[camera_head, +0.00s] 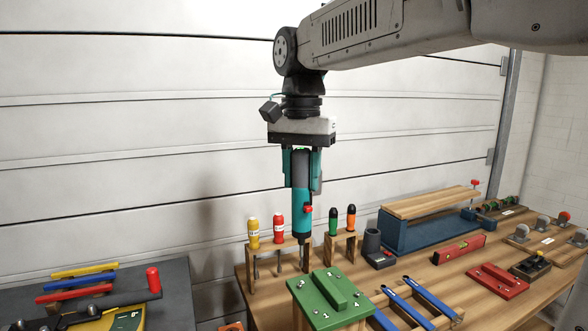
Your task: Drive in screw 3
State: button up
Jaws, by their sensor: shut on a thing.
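My gripper (302,168) is shut around the upper part of a teal powered screwdriver (301,208) with a red button. The screwdriver hangs upright, its black nose and thin bit pointing down. The bit ends close to a small wooden rack, above and behind the green block; I cannot tell whether it touches anything. The green block (332,290) with a raised bar lies at the bench's front left. Small screws and white numbers show near its corners, too small to read surely, so I cannot tell how deep screw 3 sits.
The wooden rack (276,243) holds yellow and red-handled screwdrivers; another (343,238) holds green and orange-handled ones. Blue clamps (405,308), a red plate (498,281), a red level (459,249) and a blue vise (425,231) lie right. A dark table with tools stands left.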

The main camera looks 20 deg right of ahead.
aim_at(300, 212)
jog(key=shift+d+f, duration=0.1)
jog(key=shift+f, duration=0.25)
jog(key=shift+a+f, duration=0.2)
jog(key=shift+f, duration=2.1)
jog(key=shift+f, duration=1.2)
dwell(2.0)
jog(key=shift+r, duration=3.55)
